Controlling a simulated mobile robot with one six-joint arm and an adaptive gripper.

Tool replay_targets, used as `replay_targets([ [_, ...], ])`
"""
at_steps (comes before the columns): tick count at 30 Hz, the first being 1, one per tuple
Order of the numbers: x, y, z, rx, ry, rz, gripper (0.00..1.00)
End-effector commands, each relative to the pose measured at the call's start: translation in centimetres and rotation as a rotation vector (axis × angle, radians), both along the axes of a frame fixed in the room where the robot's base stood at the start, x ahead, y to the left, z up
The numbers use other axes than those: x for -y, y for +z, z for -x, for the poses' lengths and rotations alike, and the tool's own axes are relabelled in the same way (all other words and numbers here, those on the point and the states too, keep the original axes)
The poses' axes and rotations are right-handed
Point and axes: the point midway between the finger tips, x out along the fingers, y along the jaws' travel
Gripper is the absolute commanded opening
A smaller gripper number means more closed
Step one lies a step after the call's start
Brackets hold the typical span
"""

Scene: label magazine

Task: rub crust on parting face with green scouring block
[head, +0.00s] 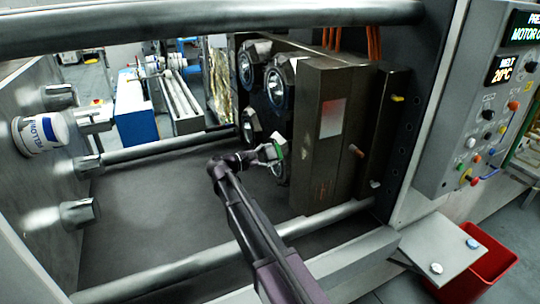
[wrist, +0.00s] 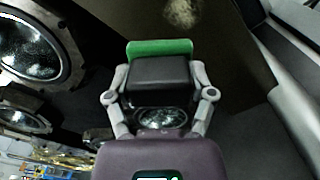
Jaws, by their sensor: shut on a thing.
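My gripper (head: 270,153) is shut on the green scouring block (wrist: 160,47). In the wrist view its two fingers (wrist: 160,97) grip the sides of the block's dark body, with the green edge pointing away. A pale, rough crust patch (wrist: 182,12) lies on the dark brown parting face (wrist: 222,40) at the top of the wrist view, beyond the green edge. I cannot make out the crust in the head view. Contact between block and face cannot be told.
Round, shiny cavities (head: 276,88) with dark rims stand on the mould beside my gripper. Thick tie bars (head: 165,150) run above and below the space. A white tub (head: 40,133) is at the left platen. A control panel (head: 490,100) and red bin (head: 490,268) are at right.

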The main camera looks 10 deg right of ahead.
Motion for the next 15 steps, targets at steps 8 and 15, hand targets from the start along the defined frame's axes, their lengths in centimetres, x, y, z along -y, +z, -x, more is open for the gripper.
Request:
replay_targets([
  [8,0.2,0.0,-0.1,0.000,0.000,0.000,0.32],
  [15,1.3,0.0,-0.4,0.000,0.000,0.000,0.32],
])
